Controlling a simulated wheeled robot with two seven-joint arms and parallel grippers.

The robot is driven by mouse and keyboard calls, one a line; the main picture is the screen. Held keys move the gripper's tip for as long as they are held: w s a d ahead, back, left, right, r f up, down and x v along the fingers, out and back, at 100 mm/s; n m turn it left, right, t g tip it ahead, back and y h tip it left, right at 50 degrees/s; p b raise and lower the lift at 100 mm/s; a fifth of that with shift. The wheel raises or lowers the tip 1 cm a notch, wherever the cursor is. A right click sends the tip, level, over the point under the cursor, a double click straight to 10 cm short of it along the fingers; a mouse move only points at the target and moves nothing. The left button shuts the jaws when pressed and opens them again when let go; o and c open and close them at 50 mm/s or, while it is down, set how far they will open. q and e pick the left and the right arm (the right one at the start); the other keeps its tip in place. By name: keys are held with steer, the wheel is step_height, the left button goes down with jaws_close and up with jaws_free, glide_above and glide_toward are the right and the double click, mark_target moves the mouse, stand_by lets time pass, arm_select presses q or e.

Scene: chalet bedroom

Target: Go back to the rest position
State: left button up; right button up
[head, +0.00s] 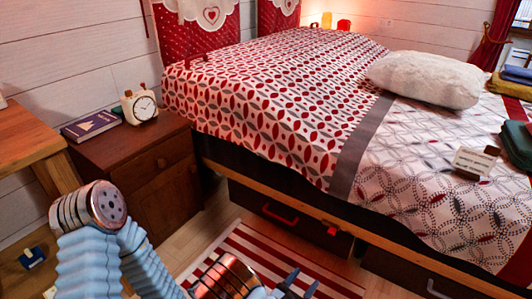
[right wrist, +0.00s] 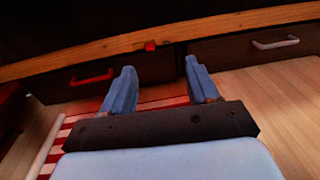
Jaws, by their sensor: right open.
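My right gripper (head: 301,284) shows at the bottom edge of the head view, low over the red-and-white striped rug in front of the bed. In the right wrist view its two blue fingers (right wrist: 160,72) are apart, with nothing between them. They point toward the dark drawer front under the bed and look clear of it, though the exact gap is hard to tell. My left gripper is not in view.
The bed (head: 270,95) fills the right side, with drawers (head: 290,222) beneath its wooden rail. A nightstand (head: 140,160) holds a clock (head: 141,106) and a book (head: 91,125). A wooden table (head: 30,135) stands at the left. The striped rug (head: 225,250) lies on the floor.

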steer(key=s+d+f+m+g+h, duration=0.1)
steer(key=s+d+f+m+g, duration=0.55)
steer(key=s+d+g, duration=0.3)
steer(key=s+a+f+m+g+y+p, duration=0.1)
steer(key=s+a+m+g+y, duration=0.3)
steer(key=s, duration=0.3)
steer(key=s+a+f+m+g+y, duration=0.1)
steer(key=s+a+m+g+y, duration=0.1)
steer(key=s+m+g+y, duration=0.5)
steer(key=w+a+r+m+t+y, duration=0.2)
steer(key=a+m+t+y, duration=0.2)
steer(key=a+m, duration=0.25)
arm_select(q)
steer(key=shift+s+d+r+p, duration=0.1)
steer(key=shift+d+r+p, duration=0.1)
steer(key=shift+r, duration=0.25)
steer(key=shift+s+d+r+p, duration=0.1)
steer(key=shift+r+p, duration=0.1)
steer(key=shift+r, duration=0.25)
arm_select(e)
steer(key=w+d+r+m+t+y, duration=0.1)
steer(key=w+d+m+t, duration=0.2)
steer(key=w+m, duration=0.3)
steer(key=shift+w+d+r+t, duration=0.2)
steer(key=shift+w+d+t, duration=0.15)
steer(key=shift+t, duration=0.1)
